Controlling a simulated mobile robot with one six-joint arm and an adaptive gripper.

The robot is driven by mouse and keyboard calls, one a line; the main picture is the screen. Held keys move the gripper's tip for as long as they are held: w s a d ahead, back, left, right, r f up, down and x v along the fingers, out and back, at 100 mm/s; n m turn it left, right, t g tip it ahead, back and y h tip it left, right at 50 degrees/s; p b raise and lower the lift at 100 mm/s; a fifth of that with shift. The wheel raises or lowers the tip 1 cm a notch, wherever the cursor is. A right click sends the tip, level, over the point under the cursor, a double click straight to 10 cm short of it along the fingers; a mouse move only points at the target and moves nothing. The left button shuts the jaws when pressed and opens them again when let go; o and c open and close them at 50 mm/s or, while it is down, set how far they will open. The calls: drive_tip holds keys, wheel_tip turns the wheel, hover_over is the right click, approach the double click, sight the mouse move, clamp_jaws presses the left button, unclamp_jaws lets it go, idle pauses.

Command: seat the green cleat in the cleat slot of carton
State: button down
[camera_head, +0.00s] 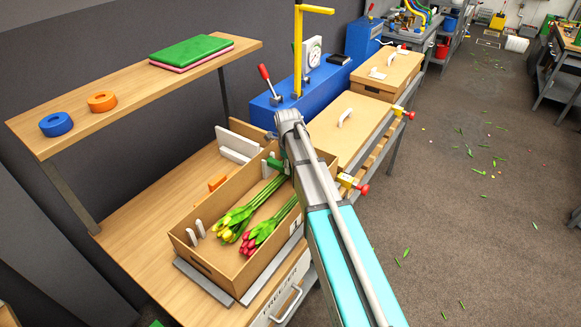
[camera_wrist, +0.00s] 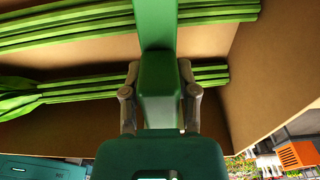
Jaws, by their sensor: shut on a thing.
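My gripper (camera_wrist: 158,75) is shut on the green cleat (camera_wrist: 158,92), with one finger on each side of it. The cleat is over the open carton, and a green part runs up out of the wrist view's top edge. In the head view the green cleat (camera_head: 276,164) shows beside my wrist, near the carton's far end. The brown carton (camera_head: 206,266) holds a yellow tulip bunch (camera_head: 229,222) and a pink-red tulip bunch (camera_head: 255,236), lying with stems toward the far end. My arm hides part of the carton's far right. I cannot make out the cleat slot or whether the cleat touches it.
White upright pieces (camera_head: 195,230) stand at the carton's near end. White blocks (camera_head: 238,144) and an orange piece (camera_head: 217,182) are beside it on the bench. A blue press (camera_head: 325,84) with a yellow post stands behind. A shelf (camera_head: 140,95) overhangs the bench's left side.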

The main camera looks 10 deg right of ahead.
drive_tip(key=shift+c, duration=1.5)
unclamp_jaws()
drive_tip(key=shift+r, duration=0.1)
wheel_tip(320, 180, up, 10)
drive_tip(key=p, duration=1)
wheel_tip(320, 180, up, 7)
drive_tip(key=s+d+n+p, duration=0.1)
drive_tip(key=n+p, duration=0.6)
drive_tip(key=n, duration=0.2)
drive_tip(key=shift+s+d, duration=0.15)
drive_tip(key=shift+s, duration=0.15)
drive_tip(key=s+f+n+b, duration=0.4)
drive_tip(key=s+n, duration=0.5)
drive_tip(key=s, duration=0.1)
drive_tip(key=s+f+n+b, duration=0.5)
drive_tip(key=s+n, duration=0.4)
drive_tip(key=s, duration=0.1)
drive_tip(key=shift+s+d+f, duration=0.15)
